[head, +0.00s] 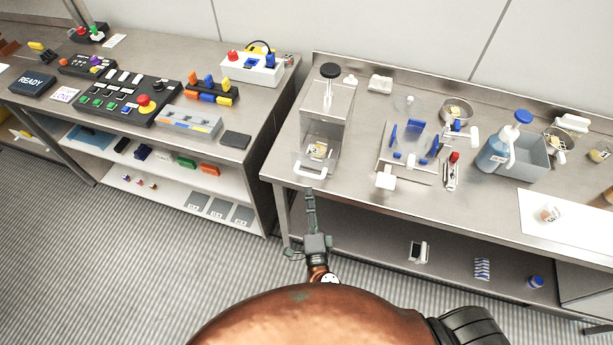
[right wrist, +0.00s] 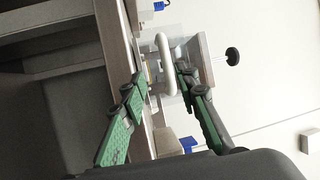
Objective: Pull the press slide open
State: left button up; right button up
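The press (head: 325,112) is a steel box with a black knob on top, at the left end of the right-hand steel bench. Its slide has a white U-shaped handle (head: 311,172) facing me at the bench's front edge. A small pale yellowish item (head: 319,150) shows low inside the press. My right gripper (head: 309,192) is just in front of the handle. In the right wrist view its green-padded fingers (right wrist: 160,80) are apart, with the white handle (right wrist: 163,60) between and just beyond the tips; contact is not clear. My left gripper is not in view.
To the right on the bench (head: 290,155) are a blue-and-white fixture (head: 412,140), a blue-capped bottle (head: 497,150) and a grey bin (head: 530,160). A second bench (head: 225,110) with button panels stands at left. The floor in front of the press is clear.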

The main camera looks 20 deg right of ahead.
aim_at(308, 175)
jog(key=shift+m, duration=0.3)
jog(key=x, duration=0.5)
jog(key=r+x, duration=0.1)
jog(key=x, duration=0.2)
jog(key=shift+s, duration=0.1)
grip_shut()
dwell(0.3)
